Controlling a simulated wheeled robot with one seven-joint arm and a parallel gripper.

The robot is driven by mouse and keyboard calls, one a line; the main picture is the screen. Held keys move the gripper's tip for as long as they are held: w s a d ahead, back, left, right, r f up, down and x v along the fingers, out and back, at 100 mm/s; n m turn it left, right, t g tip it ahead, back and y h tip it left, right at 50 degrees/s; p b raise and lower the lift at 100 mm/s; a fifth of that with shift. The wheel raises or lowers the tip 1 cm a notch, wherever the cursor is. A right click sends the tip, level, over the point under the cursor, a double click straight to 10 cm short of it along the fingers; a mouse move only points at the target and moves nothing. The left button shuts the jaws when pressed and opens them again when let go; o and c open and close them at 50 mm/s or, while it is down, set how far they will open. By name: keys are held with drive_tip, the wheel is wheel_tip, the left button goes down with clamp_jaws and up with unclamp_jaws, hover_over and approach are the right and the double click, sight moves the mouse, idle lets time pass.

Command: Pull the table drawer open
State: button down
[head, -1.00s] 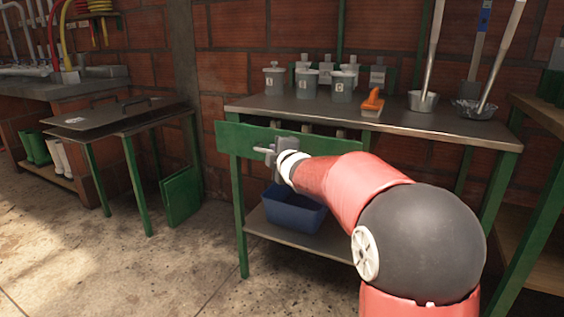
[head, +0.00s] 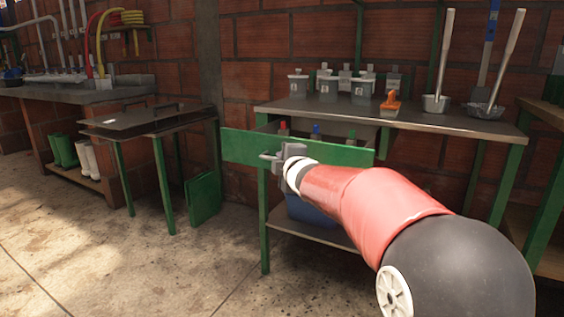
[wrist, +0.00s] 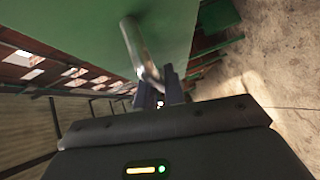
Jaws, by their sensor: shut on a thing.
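The table drawer has a green front panel (head: 340,154) that stands out from under the metal tabletop (head: 330,110), with a gap behind it. Red-topped and blue-topped items show in the gap. My gripper (head: 278,160) is at the drawer front, shut on the metal drawer handle (head: 268,158). In the wrist view, the handle (wrist: 138,48) runs from the green panel (wrist: 80,22) down between my gripper's fingers (wrist: 160,92). My arm hides the lower right part of the drawer and some of the shelf below.
Grey containers (head: 362,90), an orange-handled tool (head: 390,104) and long-handled scoops (head: 437,102) stand on the tabletop. A blue bin (head: 308,212) sits on the lower shelf. A smaller green-legged table (head: 150,122) stands to the left. The floor at front left is clear.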

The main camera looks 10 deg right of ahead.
drive_tip(key=shift+f, duration=0.1)
drive_tip(key=c, duration=1.5)
unclamp_jaws()
drive_tip(key=v, duration=0.7)
drive_tip(key=shift+s+p, duration=0.3)
drive_tip(key=shift+s, duration=0.1)
drive_tip(key=s+d+m+g+h+p, duration=0.2)
drive_tip(key=s+d+m+p, duration=0.1)
drive_tip(key=s+m, duration=0.3)
drive_tip(key=s+d+m+g+h+p, duration=0.2)
drive_tip(key=s+m+p, duration=0.15)
drive_tip(key=s, duration=0.45)
drive_tip(key=s+f+m+g+p, duration=0.2)
drive_tip(key=s+f+m+g, duration=0.1)
drive_tip(key=s, duration=0.7)
drive_tip(key=s+a+f+m+g+y+p, duration=0.1)
drive_tip(key=s+f+m+g+p, duration=0.1)
drive_tip(key=s+m, duration=0.4)
drive_tip(key=s+g, duration=0.1)
drive_tip(key=s, duration=0.3)
drive_tip(key=shift+a+f+g, duration=0.25)
drive_tip(key=shift+f+g, duration=0.05)
drive_tip(key=shift+f, duration=0.1)
